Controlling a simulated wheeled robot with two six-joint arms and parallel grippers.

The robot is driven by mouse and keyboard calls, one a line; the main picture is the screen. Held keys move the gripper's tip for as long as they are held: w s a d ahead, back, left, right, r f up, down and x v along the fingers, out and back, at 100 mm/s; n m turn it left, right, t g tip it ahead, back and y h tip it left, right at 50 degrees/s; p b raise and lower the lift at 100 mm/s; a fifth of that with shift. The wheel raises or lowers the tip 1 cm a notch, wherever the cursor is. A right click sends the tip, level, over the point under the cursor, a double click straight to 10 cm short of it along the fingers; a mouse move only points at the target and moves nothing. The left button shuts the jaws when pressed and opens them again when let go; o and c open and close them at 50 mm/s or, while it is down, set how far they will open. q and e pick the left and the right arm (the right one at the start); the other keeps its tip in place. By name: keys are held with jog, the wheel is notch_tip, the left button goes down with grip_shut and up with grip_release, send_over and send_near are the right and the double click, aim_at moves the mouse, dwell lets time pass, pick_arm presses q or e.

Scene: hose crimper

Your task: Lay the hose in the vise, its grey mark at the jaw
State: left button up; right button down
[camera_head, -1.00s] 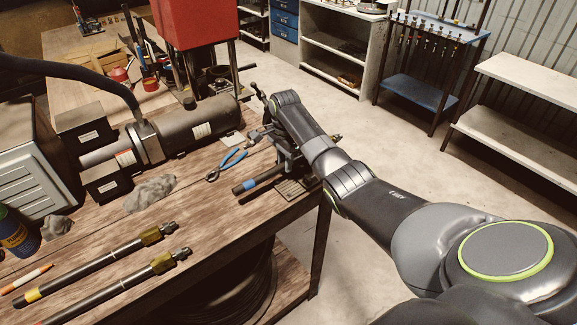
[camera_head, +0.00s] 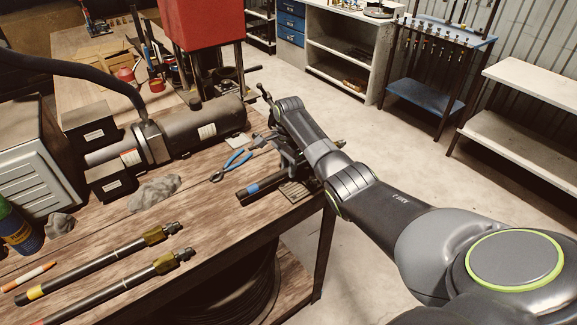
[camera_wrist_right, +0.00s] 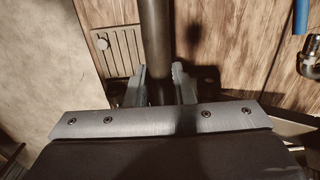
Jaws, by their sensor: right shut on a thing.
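A dark hose with a blue band (camera_head: 252,188) is near the bench's right front edge, its banded end sticking out to the left of my right gripper. In the right wrist view the same hose (camera_wrist_right: 154,30) runs between the two fingers of my right gripper (camera_wrist_right: 158,85), which is shut on it. My forearm and gripper hide much of the hose in the head view. No grey mark shows. I cannot clearly make out the vise or its jaw; dark metal parts lie behind and under my arm. My left gripper is out of view.
Blue-handled pliers (camera_head: 237,160) lie just left of the gripper. A slotted plate (camera_wrist_right: 122,50) lies beside the hose. Two other hoses with brass fittings, one banded yellow (camera_head: 90,263), lie at the front left. A grey cloth (camera_head: 155,191) and a dark cylindrical machine (camera_head: 205,130) stand behind.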

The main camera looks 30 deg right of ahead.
dwell(0.3)
jog(key=c, duration=1.1)
grip_release()
jog(key=shift+c, duration=0.2)
jog(key=shift+f, duration=0.1)
notch_tip(320, 180, up, 18)
jog(key=p, duration=0.3)
jog(key=shift+f, duration=0.2)
jog(key=shift+d, duration=0.1)
